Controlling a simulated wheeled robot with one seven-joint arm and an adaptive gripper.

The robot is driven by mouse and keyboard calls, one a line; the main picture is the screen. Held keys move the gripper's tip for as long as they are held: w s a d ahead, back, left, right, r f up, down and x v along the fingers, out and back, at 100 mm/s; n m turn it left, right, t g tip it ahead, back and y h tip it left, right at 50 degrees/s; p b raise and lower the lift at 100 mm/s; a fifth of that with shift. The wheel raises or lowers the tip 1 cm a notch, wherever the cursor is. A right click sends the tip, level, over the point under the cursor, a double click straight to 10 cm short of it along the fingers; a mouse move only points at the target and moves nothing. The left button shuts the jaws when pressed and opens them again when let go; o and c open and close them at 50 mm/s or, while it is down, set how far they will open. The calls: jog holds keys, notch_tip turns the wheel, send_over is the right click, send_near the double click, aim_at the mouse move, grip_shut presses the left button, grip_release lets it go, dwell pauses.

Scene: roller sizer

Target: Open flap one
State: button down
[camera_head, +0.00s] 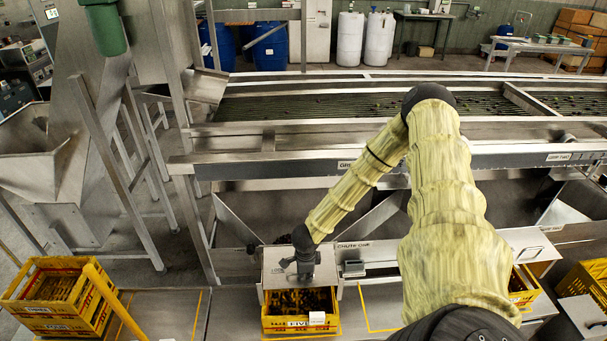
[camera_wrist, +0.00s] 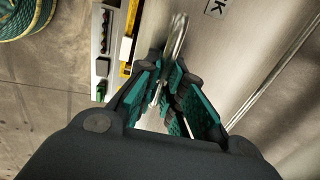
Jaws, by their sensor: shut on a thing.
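Flap one (camera_head: 325,270) is a plain metal plate at the mouth of chute one, beside the label "CHUTE ONE" (camera_head: 353,245). My gripper (camera_head: 302,264) is in front of this plate and partly covers it. In the wrist view, my gripper (camera_wrist: 166,85) has its teal-padded fingers closed around a bent metal rod handle (camera_wrist: 178,38). The metal surface behind the handle fills the right of that view, with part of a printed label (camera_wrist: 215,5). How far the flap is tilted is hard to tell.
A yellow crate (camera_head: 270,325) of dark produce stands right below the flap. Another yellow crate (camera_head: 18,308) stands at the left, and more are at the right. The sorting machine's beam (camera_head: 460,157) runs across above the chutes. Bare bench (camera_head: 165,312) lies to the left.

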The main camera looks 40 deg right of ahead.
jog(key=shift+s+d+f, duration=0.2)
jog(key=shift+s+d, duration=0.15)
jog(key=shift+d, duration=0.05)
jog(key=c, duration=1.5)
grip_release()
jog(key=shift+w+a+r, duration=0.1)
jog(key=shift+w, duration=0.15)
jog(key=shift+s+a+r, duration=0.1)
jog(key=shift+r, duration=0.6)
jog(key=shift+s+a+r, duration=0.1)
jog(key=shift+r, duration=1.5)
jog(key=shift+s+a+r, duration=0.1)
jog(key=shift+s+r, duration=0.1)
jog(key=shift+r, duration=1)
jog(key=shift+s+a+r, duration=0.1)
jog(key=shift+s+r, duration=0.1)
jog(key=shift+r, duration=0.95)
jog(key=shift+s+r, duration=0.2)
jog(key=shift+r, duration=1)
